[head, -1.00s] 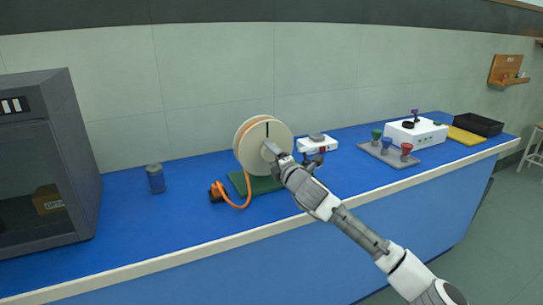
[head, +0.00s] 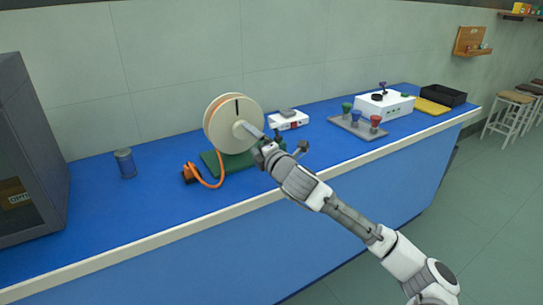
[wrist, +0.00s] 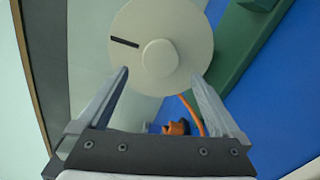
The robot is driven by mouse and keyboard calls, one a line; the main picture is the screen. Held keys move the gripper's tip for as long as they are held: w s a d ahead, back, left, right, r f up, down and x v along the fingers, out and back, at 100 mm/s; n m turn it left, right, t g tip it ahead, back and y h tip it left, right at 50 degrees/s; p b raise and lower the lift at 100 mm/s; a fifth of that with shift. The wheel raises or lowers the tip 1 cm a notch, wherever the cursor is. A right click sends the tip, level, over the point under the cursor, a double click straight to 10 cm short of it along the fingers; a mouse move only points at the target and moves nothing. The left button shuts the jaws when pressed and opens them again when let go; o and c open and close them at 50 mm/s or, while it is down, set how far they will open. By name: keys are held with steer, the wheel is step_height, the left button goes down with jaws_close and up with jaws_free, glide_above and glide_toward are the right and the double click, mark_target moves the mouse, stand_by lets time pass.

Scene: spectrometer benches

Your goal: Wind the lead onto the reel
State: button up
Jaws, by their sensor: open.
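The reel (head: 231,124) is a cream disc on a green base (head: 215,164) on the blue bench. Its flat face has a dark radial mark and a pale round hub, clear in the wrist view (wrist: 190,55). The lead also shows beyond the jaws in the wrist view (wrist: 190,110). My gripper (head: 254,133) is at the reel's front, its jaws (wrist: 161,88) apart. The hub lies just past the fingertips, between their lines; I cannot tell whether they touch the reel.
A dark cabinet (head: 30,150) stands at the left, with a grey-blue can (head: 125,163) beside it.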

steer(key=p+v, duration=0.1)
steer(key=v, duration=1)
